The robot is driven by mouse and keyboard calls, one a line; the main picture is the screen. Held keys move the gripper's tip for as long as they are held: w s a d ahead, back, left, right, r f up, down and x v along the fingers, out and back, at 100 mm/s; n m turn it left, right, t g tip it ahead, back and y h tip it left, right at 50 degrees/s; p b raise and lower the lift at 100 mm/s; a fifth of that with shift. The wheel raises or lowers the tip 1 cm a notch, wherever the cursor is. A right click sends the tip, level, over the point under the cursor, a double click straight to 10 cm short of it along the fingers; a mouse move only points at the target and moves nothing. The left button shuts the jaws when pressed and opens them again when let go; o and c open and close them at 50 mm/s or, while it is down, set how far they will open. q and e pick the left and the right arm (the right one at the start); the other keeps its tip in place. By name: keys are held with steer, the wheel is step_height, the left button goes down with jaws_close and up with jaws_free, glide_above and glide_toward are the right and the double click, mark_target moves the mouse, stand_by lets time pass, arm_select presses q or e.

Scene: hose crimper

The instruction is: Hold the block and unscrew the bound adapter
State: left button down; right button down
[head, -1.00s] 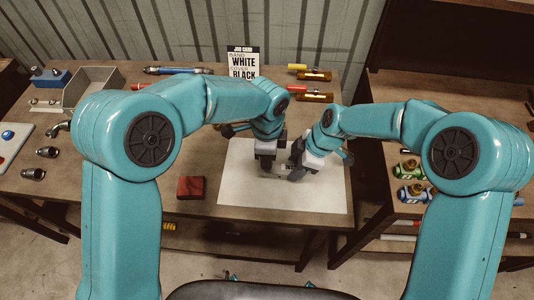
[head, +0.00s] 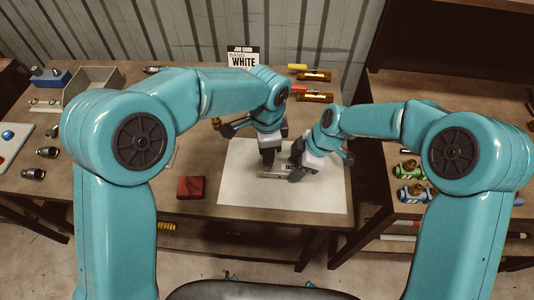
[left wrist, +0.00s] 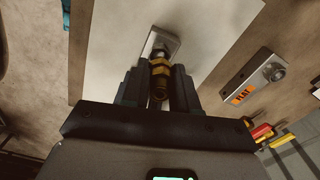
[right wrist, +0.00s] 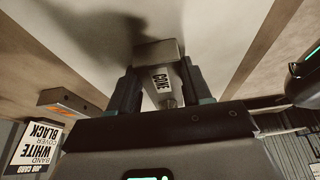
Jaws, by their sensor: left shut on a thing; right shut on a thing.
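A grey block (head: 272,175) lies on the pale mat (head: 240,195), largely hidden by my grippers in the head view. A brass adapter (left wrist: 159,78) is joined to the block in the left wrist view. My left gripper (head: 268,160) is shut around the adapter, with a finger on either side (left wrist: 158,92). The threads are too small to judge.
A job card (head: 243,58) stands at the back, reading WHITE. A dark red block (head: 191,187) sits left of the mat. A grey bin (head: 95,82) is at the far left. The mat's front is clear.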

arm_select(q)
steer(key=shift+r, duration=2.65)
arm_select(e)
steer(key=shift+c, duration=2.1)
jaws_free()
steer(key=v, duration=1.2)
arm_select(q)
steer(key=shift+s, duration=0.1)
arm_select(e)
steer(key=shift+a, duration=0.1)
